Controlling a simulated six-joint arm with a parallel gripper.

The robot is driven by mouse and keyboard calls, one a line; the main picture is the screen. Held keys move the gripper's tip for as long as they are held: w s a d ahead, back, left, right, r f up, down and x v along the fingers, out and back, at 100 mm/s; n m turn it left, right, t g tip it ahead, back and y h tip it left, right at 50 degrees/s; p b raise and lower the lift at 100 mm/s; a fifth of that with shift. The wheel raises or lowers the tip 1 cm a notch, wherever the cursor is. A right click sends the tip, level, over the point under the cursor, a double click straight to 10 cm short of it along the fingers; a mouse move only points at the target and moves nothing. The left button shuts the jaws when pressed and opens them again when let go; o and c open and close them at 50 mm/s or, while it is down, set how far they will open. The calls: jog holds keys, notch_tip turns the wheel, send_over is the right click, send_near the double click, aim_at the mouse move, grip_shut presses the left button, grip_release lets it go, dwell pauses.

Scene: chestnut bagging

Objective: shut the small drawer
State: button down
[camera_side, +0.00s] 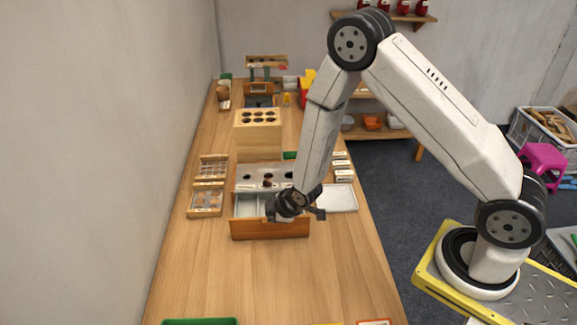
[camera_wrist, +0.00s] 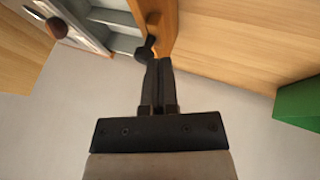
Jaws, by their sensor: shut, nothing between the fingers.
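The small drawer (camera_side: 270,229) is pulled out toward the front of its cabinet (camera_side: 264,177), with its wooden front and grey compartments showing in the side view. In the wrist view the drawer's wooden front (camera_wrist: 158,14) crosses the top, with a dark knob (camera_wrist: 146,50) on it. My gripper (camera_wrist: 159,68) is shut and empty, its fingertips close to the knob and the drawer front. I cannot tell whether they touch. In the side view my wrist hides part of the drawer's right side.
Wooden trays (camera_side: 206,200) stand left of the cabinet, and a white tray (camera_side: 338,199) lies to its right. A wooden block with holes (camera_side: 258,118) stands behind. A green container (camera_side: 200,321) is at the table's near edge. The table before the drawer is clear.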

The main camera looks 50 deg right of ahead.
jog(key=w+d, duration=0.7)
jog(key=shift+w+d, duration=0.25)
jog(key=shift+d, duration=0.1)
jog(key=shift+s, duration=0.1)
jog(key=shift+s+a+r, duration=0.15)
jog(key=shift+s+a, duration=0.25)
jog(key=s+a+f+v, duration=0.1)
jog(key=a+v, duration=0.1)
jog(key=v, duration=0.9)
jog(key=shift+s+r, duration=0.35)
jog(key=shift+s, duration=0.1)
